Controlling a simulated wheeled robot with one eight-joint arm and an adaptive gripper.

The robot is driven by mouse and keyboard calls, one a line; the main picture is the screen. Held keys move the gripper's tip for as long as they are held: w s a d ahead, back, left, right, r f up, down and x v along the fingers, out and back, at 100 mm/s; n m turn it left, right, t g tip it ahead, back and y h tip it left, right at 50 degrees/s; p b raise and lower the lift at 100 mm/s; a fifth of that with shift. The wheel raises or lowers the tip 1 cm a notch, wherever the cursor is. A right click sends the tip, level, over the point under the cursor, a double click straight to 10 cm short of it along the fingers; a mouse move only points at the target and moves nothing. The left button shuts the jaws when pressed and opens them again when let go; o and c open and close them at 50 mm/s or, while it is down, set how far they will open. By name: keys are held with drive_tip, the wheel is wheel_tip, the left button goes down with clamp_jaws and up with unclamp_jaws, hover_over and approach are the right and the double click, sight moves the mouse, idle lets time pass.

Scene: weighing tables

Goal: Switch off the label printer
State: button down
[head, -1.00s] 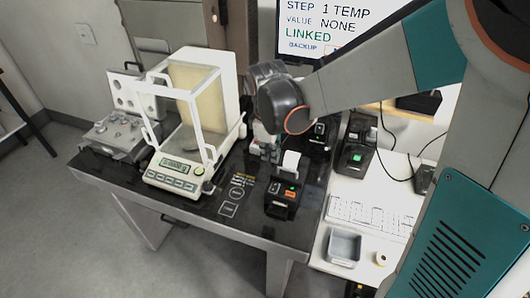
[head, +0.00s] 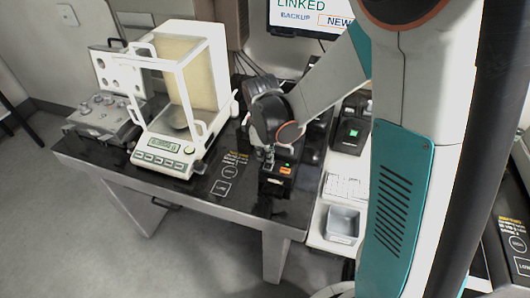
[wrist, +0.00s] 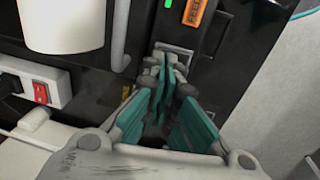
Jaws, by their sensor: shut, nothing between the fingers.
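The label printer (head: 277,186) is a black box near the front edge of the dark table, with a small green light and an orange button on top. In the wrist view its black casing (wrist: 232,62) fills the upper right, with the orange FEED button (wrist: 194,13) at the top. My gripper (head: 267,163) points down over the printer. In the wrist view my gripper (wrist: 167,68) is shut and empty, its tips over a small grey-edged part of the casing below the button. The tips partly hide that part; I cannot tell whether they touch.
A balance (head: 165,156) with a glass shield stands left of the printer, beside an open grey case (head: 100,120). A grey tray (head: 342,222) lies to the right. In the wrist view, a white socket strip with a red switch (wrist: 40,93) and a white cylinder (wrist: 65,25) are close by.

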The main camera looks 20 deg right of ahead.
drive_tip(key=shift+w+d+f+b, duration=0.1)
drive_tip(key=shift+w+f+b, duration=0.05)
drive_tip(key=shift+f+b, duration=0.3)
drive_tip(key=shift+r, duration=0.1)
drive_tip(key=shift+s, duration=0.2)
drive_tip(key=shift+s+a+r, duration=0.1)
drive_tip(key=shift+s+a, duration=0.4)
drive_tip(key=shift+a, duration=0.05)
drive_tip(key=shift+r+p, duration=0.1)
drive_tip(key=shift+p, duration=0.2)
